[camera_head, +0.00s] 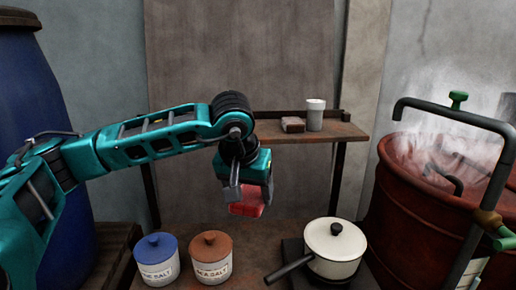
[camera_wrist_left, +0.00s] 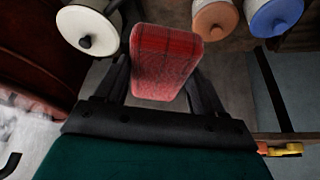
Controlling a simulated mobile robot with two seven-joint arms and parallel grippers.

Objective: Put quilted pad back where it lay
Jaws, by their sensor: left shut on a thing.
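The red checked quilted pad (camera_head: 246,205) hangs in my left gripper (camera_head: 250,191), in mid-air in front of the dark wall panel. The wrist view shows the pad (camera_wrist_left: 166,62) between the two dark fingers of the left gripper (camera_wrist_left: 163,88), which are shut on it. In the head view the pad is above the level of the jar lids and lower than the wall shelf (camera_head: 325,133). It appears apart from every surface. My right gripper is in neither view.
A brown block (camera_head: 293,125) and a pale cup (camera_head: 315,115) stand on the shelf. Below are a blue-lidded jar (camera_head: 157,262), a brown-lidded jar (camera_head: 211,262) and a cream pot (camera_head: 334,248) with its handle toward the left. A steaming red vat (camera_head: 405,200) stands right, a blue barrel (camera_head: 60,90) left.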

